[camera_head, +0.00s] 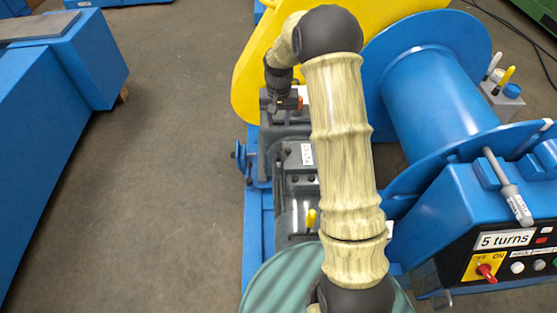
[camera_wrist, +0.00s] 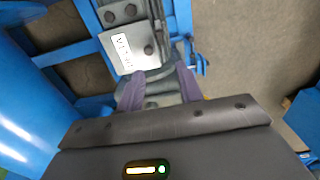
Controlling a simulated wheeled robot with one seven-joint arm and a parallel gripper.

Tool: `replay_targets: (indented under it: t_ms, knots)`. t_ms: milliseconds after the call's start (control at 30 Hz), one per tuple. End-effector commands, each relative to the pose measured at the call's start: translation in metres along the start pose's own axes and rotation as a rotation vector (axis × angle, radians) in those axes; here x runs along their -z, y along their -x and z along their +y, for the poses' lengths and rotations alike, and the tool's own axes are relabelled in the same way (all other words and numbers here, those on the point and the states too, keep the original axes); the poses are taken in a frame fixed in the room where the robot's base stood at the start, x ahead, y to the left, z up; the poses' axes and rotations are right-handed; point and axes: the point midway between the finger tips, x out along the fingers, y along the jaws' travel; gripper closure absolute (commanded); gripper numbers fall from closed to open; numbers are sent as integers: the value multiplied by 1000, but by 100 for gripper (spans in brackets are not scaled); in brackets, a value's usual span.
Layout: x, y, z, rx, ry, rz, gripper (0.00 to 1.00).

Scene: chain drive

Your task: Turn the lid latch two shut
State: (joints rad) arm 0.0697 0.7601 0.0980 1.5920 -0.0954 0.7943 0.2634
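I cannot pick out lid latch two for certain; it may be hidden under my gripper. My gripper (camera_wrist: 160,78) points down over the grey machine housing. Its two purple-grey fingers stand apart in the wrist view, with grey metal showing between and below them. In the head view my gripper (camera_head: 279,104) is at the far end of the housing, its fingertips too small to make out. A grey bolted cover (camera_head: 297,158) with a white label lies nearer; this cover (camera_wrist: 130,40) also shows in the wrist view, just beyond the fingertips.
A yellow guard (camera_head: 253,82) and a blue drum (camera_head: 432,95) stand close to the arm. A blue knob or bracket (camera_head: 243,158) sticks out left of the frame. A control box (camera_head: 500,255) is at right. Open floor (camera_head: 165,150) lies left.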

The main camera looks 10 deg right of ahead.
Motion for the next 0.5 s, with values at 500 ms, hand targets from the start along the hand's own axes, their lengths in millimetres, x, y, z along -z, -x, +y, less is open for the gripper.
replay_targets:
  t_ms: [500]
  knots:
    - [2, -12, 0, 0, -2, -2, 64]
